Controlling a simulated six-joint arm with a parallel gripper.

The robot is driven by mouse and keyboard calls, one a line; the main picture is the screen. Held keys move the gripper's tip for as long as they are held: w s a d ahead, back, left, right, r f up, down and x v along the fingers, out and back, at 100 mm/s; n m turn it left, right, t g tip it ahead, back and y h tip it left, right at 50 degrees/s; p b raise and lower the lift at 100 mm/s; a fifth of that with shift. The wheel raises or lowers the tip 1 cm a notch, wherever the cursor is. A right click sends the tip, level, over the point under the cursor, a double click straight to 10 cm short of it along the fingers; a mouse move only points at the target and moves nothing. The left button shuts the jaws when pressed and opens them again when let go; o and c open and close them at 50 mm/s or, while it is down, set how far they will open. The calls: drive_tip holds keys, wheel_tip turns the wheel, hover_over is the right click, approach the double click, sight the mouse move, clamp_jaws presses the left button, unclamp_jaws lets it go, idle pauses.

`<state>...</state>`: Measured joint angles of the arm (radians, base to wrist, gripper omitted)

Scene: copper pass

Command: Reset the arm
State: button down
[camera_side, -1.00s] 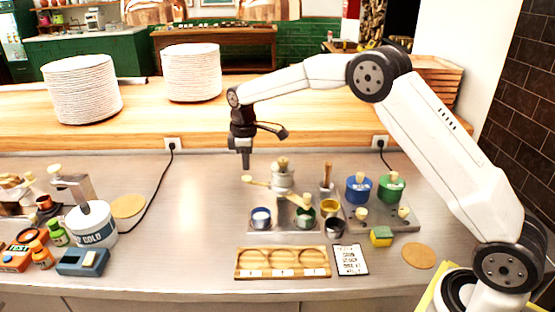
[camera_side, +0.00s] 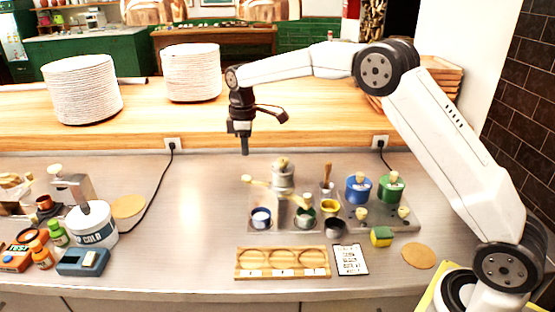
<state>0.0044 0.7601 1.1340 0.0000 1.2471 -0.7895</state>
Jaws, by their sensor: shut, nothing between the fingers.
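My gripper (camera_side: 245,150) points straight down and hangs in the air at the back of the steel counter, in front of the wooden ledge. Its fingers are shut with nothing between them. It is clear of the small grinder-like device (camera_side: 283,180) that stands below and to its right. My arm reaches over from the right side of the picture.
A metal tray (camera_side: 263,228) bears several small cups. Blue (camera_side: 359,188) and green (camera_side: 391,187) canisters stand to its right. A wooden holder (camera_side: 283,274), a card (camera_side: 351,260) and a sponge (camera_side: 381,237) lie in front. Plate stacks (camera_side: 191,75) stand on the ledge. The counter's left middle is clear.

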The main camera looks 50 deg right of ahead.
drive_tip(key=s+f+m+t, duration=0.1)
drive_tip(key=s+f+m, duration=0.1)
drive_tip(key=s, duration=0.7)
drive_tip(key=s+f+m, duration=0.3)
drive_tip(key=s+m, duration=0.1)
drive_tip(key=s, duration=0.6)
drive_tip(key=s+f+m+t, duration=0.1)
drive_tip(key=s+f+m, duration=0.1)
drive_tip(key=s, duration=0.8)
drive_tip(key=shift+s+a+f+m+t, duration=0.15)
drive_tip(key=shift+f+m+t, duration=0.15)
drive_tip(key=shift+f+m, duration=0.15)
